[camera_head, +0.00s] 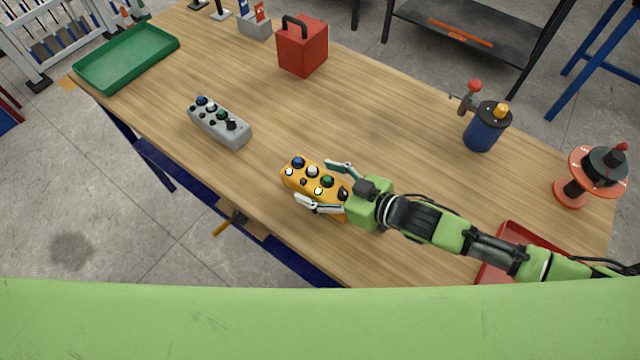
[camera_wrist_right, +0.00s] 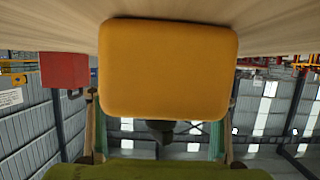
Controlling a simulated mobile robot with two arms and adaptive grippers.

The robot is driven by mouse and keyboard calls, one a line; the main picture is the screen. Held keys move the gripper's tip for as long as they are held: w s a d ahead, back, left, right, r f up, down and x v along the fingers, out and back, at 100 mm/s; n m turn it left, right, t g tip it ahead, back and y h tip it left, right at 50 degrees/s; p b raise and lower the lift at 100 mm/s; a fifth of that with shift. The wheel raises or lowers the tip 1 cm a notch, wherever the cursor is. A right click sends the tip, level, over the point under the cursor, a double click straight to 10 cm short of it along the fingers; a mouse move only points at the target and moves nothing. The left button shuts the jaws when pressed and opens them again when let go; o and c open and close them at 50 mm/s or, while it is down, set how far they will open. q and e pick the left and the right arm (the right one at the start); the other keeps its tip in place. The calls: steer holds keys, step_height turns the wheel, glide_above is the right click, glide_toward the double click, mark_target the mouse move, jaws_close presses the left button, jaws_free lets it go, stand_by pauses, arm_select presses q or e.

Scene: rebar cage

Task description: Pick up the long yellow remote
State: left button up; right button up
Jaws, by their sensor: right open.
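The long yellow remote (camera_head: 298,182) lies on the wooden table near its front edge, with blue, white, green and black knobs on top. In the right wrist view the remote's plain yellow end (camera_wrist_right: 168,70) fills the middle, close to the camera. My right gripper (camera_head: 324,183) is open, with one finger on each side of the remote. In the right wrist view its fingers show left and right below the yellow end. I cannot tell whether the fingers touch the remote. My left gripper is not in view.
A grey remote (camera_head: 219,124) lies to the left on the table (camera_head: 380,120). A green tray (camera_head: 127,57), a red box (camera_head: 302,46), a blue canister (camera_head: 482,132) and a red reel (camera_head: 590,172) stand farther off. A red tray (camera_head: 512,240) is partly behind my right arm.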

steer(key=c, duration=1.5)
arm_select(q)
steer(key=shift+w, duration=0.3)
arm_select(e)
steer(key=shift+r, duration=0.1)
steer(key=shift+r+b, duration=0.4)
steer(key=shift+r, duration=0.4)
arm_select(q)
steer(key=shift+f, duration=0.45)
arm_select(e)
steer(key=s+r, duration=0.3)
steer(key=s, duration=0.1)
steer(key=s+r, duration=0.4)
steer(key=s, duration=0.1)
steer(key=s+r, duration=0.4)
steer(key=s, duration=0.1)
steer(key=shift+r, duration=0.2)
